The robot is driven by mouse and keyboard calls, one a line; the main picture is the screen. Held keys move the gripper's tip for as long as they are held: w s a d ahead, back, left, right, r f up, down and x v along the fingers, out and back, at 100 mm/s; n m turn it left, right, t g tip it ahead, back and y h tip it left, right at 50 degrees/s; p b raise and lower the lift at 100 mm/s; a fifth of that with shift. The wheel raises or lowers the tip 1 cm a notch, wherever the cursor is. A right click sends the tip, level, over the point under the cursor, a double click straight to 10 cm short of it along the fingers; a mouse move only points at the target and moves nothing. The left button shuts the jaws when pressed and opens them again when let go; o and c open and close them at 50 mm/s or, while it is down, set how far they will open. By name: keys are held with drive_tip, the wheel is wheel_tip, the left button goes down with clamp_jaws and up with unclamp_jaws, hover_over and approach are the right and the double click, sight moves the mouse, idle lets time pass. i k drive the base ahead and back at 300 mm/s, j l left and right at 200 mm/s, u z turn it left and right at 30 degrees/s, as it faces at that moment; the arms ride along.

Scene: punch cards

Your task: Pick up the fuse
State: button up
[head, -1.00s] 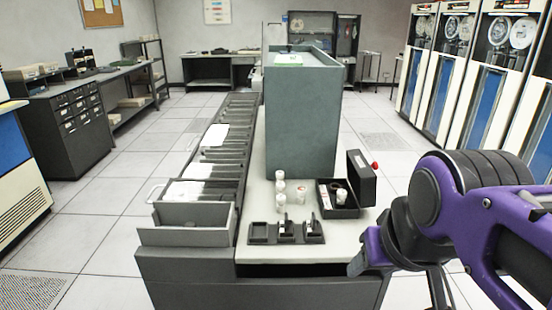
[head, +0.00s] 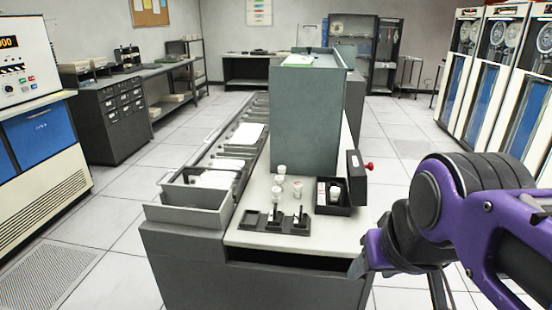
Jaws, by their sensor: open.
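Several small white cylindrical pieces (head: 278,195) stand on the light counter top (head: 258,238), in front of the tall grey-green cabinet. One white piece (head: 334,193) sits in an open black box (head: 332,208) at the right. A black three-part holder (head: 275,222) lies near the counter's front edge, with small dark upright items in it. I cannot tell at this size which piece is the fuse. My gripper (head: 364,258) is at the lower right, just off the counter's right front corner, apart from all the pieces. It is open and empty, and partly hidden by my own arm.
The tall grey-green cabinet (head: 306,118) stands on the counter behind the pieces. The black box's raised lid (head: 357,178) has a red knob. Grey card trays (head: 190,212) line the counter's left side. Clear tiled floor lies left of the counter, and tape machines stand at the right.

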sight(281, 170)
drive_tip(key=l+u, duration=0.2)
drive_tip(key=l, duration=0.2)
drive_tip(key=k+l+u, duration=0.1)
drive_tip(key=l+u, duration=0.6)
drive_tip(key=l, duration=0.45)
drive_tip(key=l+u, duration=0.45)
drive_tip(key=l, duration=0.35)
drive_tip(key=i+l+u, duration=0.1)
drive_tip(key=l+u, duration=0.15)
drive_tip(key=l, duration=0.15)
drive_tip(key=l+u, duration=0.2)
drive_tip(key=l, duration=0.15)
drive_tip(key=i+l+u, duration=0.25)
drive_tip(key=l+u, duration=0.2)
drive_tip(key=l, duration=0.3)
drive_tip(key=i+l+u, duration=0.1)
drive_tip(key=l+u, duration=0.15)
drive_tip(key=l, duration=0.15)
drive_tip(key=l+u, duration=0.2)
drive_tip(key=l, duration=0.2)
drive_tip(key=i, duration=0.05)
